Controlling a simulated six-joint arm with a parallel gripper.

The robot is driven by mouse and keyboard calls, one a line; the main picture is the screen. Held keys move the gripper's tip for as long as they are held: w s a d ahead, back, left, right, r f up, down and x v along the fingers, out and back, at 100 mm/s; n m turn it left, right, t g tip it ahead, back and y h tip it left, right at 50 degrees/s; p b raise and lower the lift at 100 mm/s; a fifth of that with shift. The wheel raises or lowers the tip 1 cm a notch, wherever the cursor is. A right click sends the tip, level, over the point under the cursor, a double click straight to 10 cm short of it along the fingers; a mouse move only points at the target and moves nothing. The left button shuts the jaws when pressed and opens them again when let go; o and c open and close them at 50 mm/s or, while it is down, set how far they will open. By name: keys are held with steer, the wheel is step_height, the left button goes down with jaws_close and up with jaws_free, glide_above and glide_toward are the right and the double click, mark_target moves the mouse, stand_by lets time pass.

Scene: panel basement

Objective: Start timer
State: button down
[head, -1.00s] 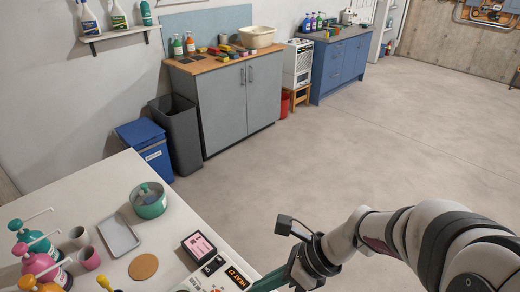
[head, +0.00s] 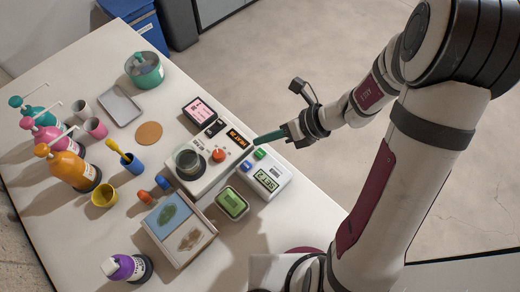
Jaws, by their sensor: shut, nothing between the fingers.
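A white box (head: 278,187) that looks like the timer sits near the table's right edge. It has a small pale display (head: 266,180), a green button (head: 260,154) and a blue button (head: 247,167). My gripper (head: 256,142) is shut and empty, with its dark green fingers pointing left. In the picture, its tips are just above the green button, close to the orange-lit display (head: 237,138) of the neighbouring white device. I cannot tell whether the tips touch anything.
The neighbouring device carries a glass vessel (head: 188,160) and a red knob (head: 219,155). A green-screened gadget (head: 232,203) and a tray with two pictured panels (head: 180,226) lie nearby. Pump bottles (head: 67,167), cups and a green pot (head: 144,69) stand farther left and back.

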mark_target(265, 155)
steer(key=shift+f, duration=1.95)
stand_by(0.5)
steer(key=shift+f, duration=0.4)
steer(key=shift+f, duration=0.45)
stand_by(0.4)
steer(key=shift+r, duration=0.9)
steer(key=shift+r, duration=2.5)
